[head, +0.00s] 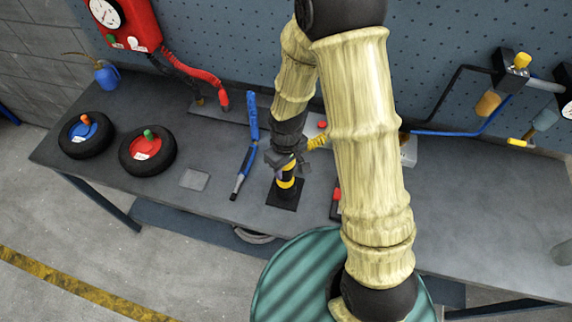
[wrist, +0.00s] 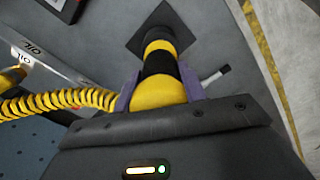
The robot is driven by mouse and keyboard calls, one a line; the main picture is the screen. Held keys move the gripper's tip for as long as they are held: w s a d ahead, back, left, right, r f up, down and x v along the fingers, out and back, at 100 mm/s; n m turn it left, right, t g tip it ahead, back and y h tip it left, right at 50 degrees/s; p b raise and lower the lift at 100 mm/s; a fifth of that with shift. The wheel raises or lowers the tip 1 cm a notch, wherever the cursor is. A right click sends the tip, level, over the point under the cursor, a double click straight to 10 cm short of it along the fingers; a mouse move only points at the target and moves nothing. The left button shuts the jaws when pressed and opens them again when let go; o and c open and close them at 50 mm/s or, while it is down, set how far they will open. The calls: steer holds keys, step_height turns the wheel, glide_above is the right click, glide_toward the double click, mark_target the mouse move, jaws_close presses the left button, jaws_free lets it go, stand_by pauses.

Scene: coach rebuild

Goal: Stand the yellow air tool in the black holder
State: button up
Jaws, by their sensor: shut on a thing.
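The yellow air tool, with black bands, shows below my gripper in the head view (head: 287,183) and runs up the middle of the wrist view (wrist: 158,92). My gripper (head: 287,158) is shut on it; in the wrist view its two purple fingers (wrist: 160,92) press on both sides of the yellow body. The tool looks about upright. Its far end lines up with the middle of the black holder, a square dark base on the bench (head: 284,198), also seen in the wrist view (wrist: 138,38). I cannot tell how deep the end sits in it.
A yellow coiled hose (wrist: 60,102) runs left from the tool. A blue-handled tool (head: 250,130) lies left of the holder. Two black wheels (head: 86,150) (head: 165,164) stand farther left. A red object (head: 336,195) is close on the right.

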steer(key=o, duration=1.2)
steer(key=shift+o, duration=0.2)
steer(key=shift+r, duration=0.15)
step_height(320, 180, up, 17)
steer(key=b, duration=0.1)
steer(key=shift+b, duration=0.35)
steer(key=shift+r, duration=0.1)
steer(key=s+d+f+m+t, duration=0.1)
steer(key=s+d+f+m, duration=0.1)
steer(key=d, duration=0.3)
steer(key=s+d+f+m+t, duration=0.1)
steer(key=s+d+f+m, duration=0.1)
steer(key=s+d+m, duration=0.2)
steer(key=d+m, duration=0.1)
steer(key=d, duration=0.1)
steer(key=shift+d+m+t, duration=0.3)
